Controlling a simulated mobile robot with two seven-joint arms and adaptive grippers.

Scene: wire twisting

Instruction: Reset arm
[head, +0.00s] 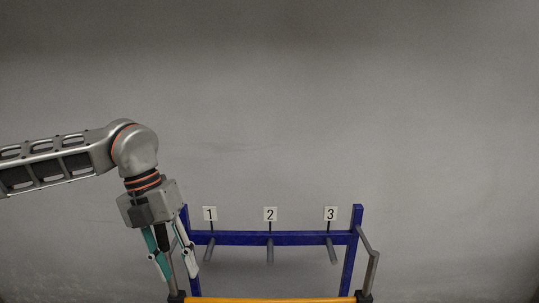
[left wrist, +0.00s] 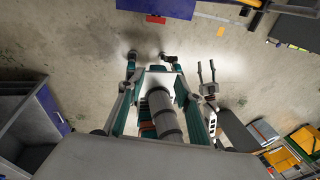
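My left gripper (head: 178,276) hangs down from the arm at the left of the head view. Its two teal and white fingers are apart, with nothing seen between them. It is in front of the left end of a blue rack (head: 240,238). The gripper also shows in the left wrist view (left wrist: 147,57), its tips apart above the floor.
The rack has three grey pegs under signs 1 (head: 210,214), 2 (head: 270,214) and 3 (head: 331,214). A yellow bar (head: 270,300) crosses its front. The left wrist view shows a grey and blue cabinet (left wrist: 50,105) at left and bins (left wrist: 285,158) at lower right.

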